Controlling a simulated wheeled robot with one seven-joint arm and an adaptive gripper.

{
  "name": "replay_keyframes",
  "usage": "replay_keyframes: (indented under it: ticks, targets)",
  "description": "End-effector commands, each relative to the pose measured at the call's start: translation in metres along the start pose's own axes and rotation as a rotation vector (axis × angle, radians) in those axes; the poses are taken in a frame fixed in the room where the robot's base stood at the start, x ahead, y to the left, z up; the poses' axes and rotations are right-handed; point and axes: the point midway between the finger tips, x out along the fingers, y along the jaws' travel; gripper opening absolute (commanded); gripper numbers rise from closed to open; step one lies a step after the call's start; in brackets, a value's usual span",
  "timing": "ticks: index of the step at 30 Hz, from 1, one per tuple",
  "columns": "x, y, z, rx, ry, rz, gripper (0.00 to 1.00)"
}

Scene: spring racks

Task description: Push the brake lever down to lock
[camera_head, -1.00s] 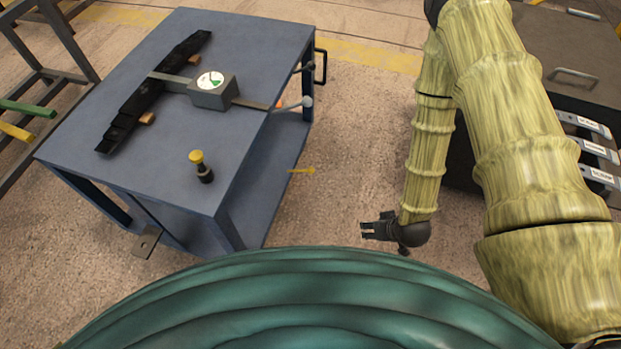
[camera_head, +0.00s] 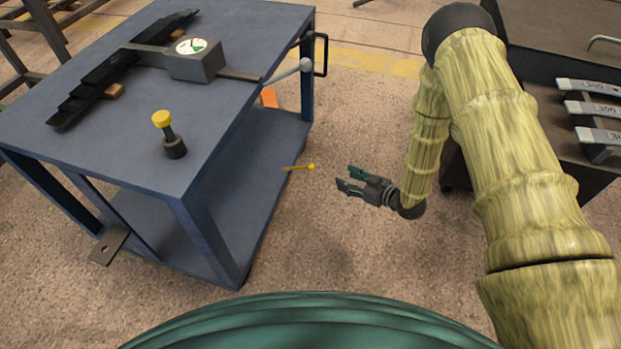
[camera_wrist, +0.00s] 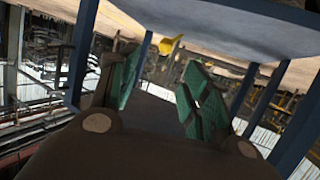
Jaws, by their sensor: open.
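A yellow lever (camera_head: 298,168) with a round yellow knob sticks out low on the right side of the blue cart (camera_head: 237,195), near its lower shelf; I take it to be the brake lever. It looks roughly level. My gripper (camera_head: 347,179) is open and empty, a short way to the right of the knob and apart from it. In the wrist view the two green fingers of my gripper (camera_wrist: 155,85) stand apart, and a yellow piece, probably the lever's knob (camera_wrist: 170,44), shows beyond them.
On the cart top are a dial gauge box (camera_head: 197,62), a black leaf spring (camera_head: 120,75) and a yellow-capped post (camera_head: 168,135). A dark rack with labelled bars (camera_head: 595,108) stands at right. Floor around my gripper is clear.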

Motion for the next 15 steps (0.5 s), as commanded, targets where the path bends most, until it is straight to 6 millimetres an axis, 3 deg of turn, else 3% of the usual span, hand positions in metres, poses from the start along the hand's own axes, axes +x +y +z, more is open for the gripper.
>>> replay_keyframes:
  ticks: [1, 9, 15]
  targets:
    - [0.013, 0.004, 0.014, -0.026, 0.034, -0.021, 0.47]
    - [0.049, 0.016, 0.027, -0.154, 0.208, -0.15, 0.47]
    - [0.064, 0.02, 0.032, -0.227, 0.31, -0.238, 0.47]
